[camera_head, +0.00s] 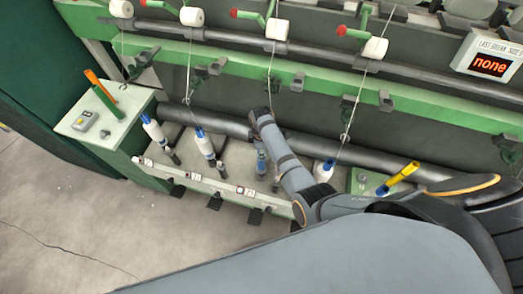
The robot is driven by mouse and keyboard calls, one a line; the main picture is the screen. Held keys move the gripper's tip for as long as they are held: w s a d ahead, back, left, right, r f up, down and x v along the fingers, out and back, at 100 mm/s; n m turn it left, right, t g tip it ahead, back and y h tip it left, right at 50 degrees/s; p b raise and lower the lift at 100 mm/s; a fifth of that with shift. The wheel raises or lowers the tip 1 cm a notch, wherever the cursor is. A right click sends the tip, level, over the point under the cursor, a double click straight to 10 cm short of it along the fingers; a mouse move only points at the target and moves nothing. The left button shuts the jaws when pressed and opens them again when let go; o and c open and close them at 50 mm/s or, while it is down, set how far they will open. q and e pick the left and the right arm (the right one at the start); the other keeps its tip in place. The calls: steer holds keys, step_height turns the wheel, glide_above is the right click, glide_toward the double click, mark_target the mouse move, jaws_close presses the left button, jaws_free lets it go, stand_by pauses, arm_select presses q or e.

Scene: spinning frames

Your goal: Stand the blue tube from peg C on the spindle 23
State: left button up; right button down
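A short blue tube (261,161) without visible white yarn stands roughly upright at the third spindle position from the left, behind the white rail (225,186). The rail's number labels are too small to read. My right arm comes in from the right, and its dark gripper (262,116) is just above and behind that tube. I see no contact, and the fingers are too small to judge. On the green box at the right, a small blue piece (382,190) shows beside the lower end of a tilted yellow tube (403,172). No peg letter is readable. My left gripper is not in view.
White-wound bobbins stand at left (153,129), beside it (205,145) and right of my arm (324,171). A left box (118,128) holds an orange tube (93,78) and a green tube (105,98). Threads hang above the spindles. Floor at lower left is clear.

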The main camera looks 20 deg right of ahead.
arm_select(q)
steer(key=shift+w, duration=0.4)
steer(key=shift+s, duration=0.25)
arm_select(e)
steer(key=shift+f, duration=0.1)
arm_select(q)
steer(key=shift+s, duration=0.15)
arm_select(e)
steer(key=shift+f, duration=0.2)
steer(key=c, duration=0.9)
jaws_free()
steer(key=shift+c, duration=0.2)
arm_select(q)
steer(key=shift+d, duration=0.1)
arm_select(e)
step_height(320, 180, up, 8)
steer(key=shift+f, duration=0.25)
